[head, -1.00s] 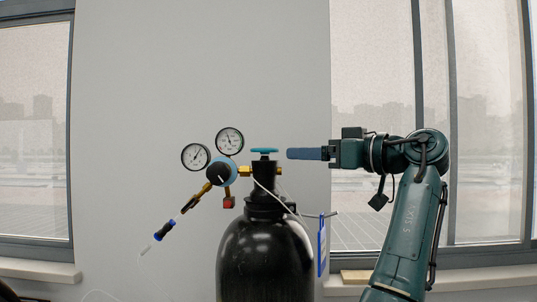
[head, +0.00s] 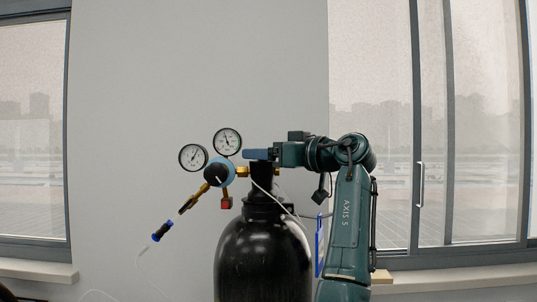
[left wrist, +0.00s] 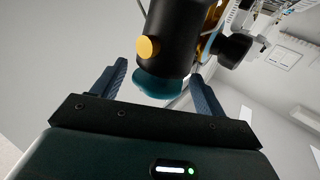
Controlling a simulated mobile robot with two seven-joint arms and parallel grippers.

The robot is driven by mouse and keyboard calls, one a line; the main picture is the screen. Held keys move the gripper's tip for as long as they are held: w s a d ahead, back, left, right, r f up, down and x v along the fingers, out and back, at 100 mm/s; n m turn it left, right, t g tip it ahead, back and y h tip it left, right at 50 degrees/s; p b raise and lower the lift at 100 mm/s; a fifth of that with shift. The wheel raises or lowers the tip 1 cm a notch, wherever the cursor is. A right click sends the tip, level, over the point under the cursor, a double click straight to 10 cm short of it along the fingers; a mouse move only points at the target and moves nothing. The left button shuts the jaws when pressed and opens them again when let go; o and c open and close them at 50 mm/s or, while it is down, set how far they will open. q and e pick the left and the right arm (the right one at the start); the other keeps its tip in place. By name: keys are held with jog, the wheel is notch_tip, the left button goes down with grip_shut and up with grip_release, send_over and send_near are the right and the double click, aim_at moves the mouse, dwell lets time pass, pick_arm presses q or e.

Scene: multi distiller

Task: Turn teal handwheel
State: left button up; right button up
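The teal handwheel (left wrist: 160,85) sits on top of the black valve (left wrist: 180,35) of a black gas cylinder (head: 262,255). In the head view the blue fingers of my left gripper (head: 259,154) cover most or all of the handwheel. This arm stands at the right of the cylinder, with the gripper level and pointing left. In the left wrist view the gripper (left wrist: 157,88) is open, one finger on each side of the handwheel, with gaps showing. I see no clear contact. My right gripper is in neither view.
Two round gauges (head: 193,157) (head: 227,141) and a blue regulator (head: 220,173) stand left of the valve. A thin clear hose hangs from a blue-ended fitting (head: 163,231). A blue tag (head: 319,245) hangs beside the cylinder. The wall behind is plain.

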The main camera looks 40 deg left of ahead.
pick_arm(q)
jog(key=c, duration=0.8)
